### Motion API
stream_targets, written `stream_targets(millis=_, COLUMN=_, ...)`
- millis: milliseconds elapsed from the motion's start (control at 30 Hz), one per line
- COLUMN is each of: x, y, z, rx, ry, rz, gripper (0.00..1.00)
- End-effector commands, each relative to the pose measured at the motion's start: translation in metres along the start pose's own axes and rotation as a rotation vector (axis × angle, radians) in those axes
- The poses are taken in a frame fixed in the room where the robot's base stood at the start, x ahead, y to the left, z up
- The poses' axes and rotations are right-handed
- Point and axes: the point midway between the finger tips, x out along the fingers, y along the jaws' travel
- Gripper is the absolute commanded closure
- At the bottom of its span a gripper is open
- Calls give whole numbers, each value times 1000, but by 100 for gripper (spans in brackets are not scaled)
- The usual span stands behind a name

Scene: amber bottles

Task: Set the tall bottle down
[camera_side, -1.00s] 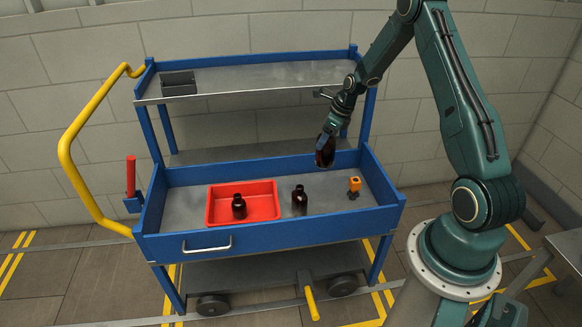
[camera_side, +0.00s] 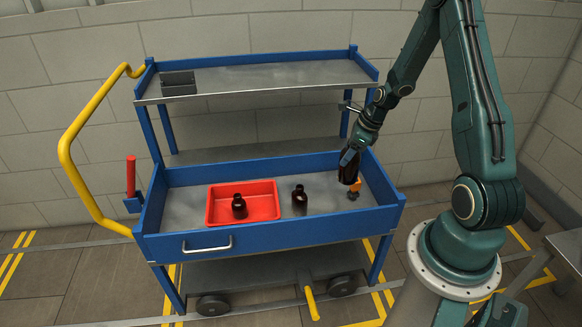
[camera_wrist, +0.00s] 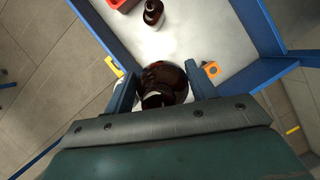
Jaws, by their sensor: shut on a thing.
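My gripper (camera_side: 349,158) is shut on a dark amber bottle (camera_side: 348,171), which I take to be the tall bottle. In the wrist view the held bottle (camera_wrist: 160,82) sits between the two fingers. A second amber bottle (camera_side: 300,201) stands on the bare tray floor (camera_side: 270,228) in the middle. A third bottle (camera_side: 239,207) stands inside the red bin (camera_side: 263,191).
Blue walls (camera_side: 372,222) edge the tray. The upper shelf (camera_side: 270,80) holds a dark grey box (camera_side: 178,83). Tray floor between the middle bottle and the orange object is clear.

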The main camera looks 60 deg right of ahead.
Motion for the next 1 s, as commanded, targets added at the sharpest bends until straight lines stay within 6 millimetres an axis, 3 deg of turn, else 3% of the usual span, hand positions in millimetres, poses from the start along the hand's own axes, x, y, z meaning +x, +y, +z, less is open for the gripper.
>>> stream_targets(millis=1000, x=134, y=1, z=-55, rx=1, ry=0, rz=1, gripper=85)
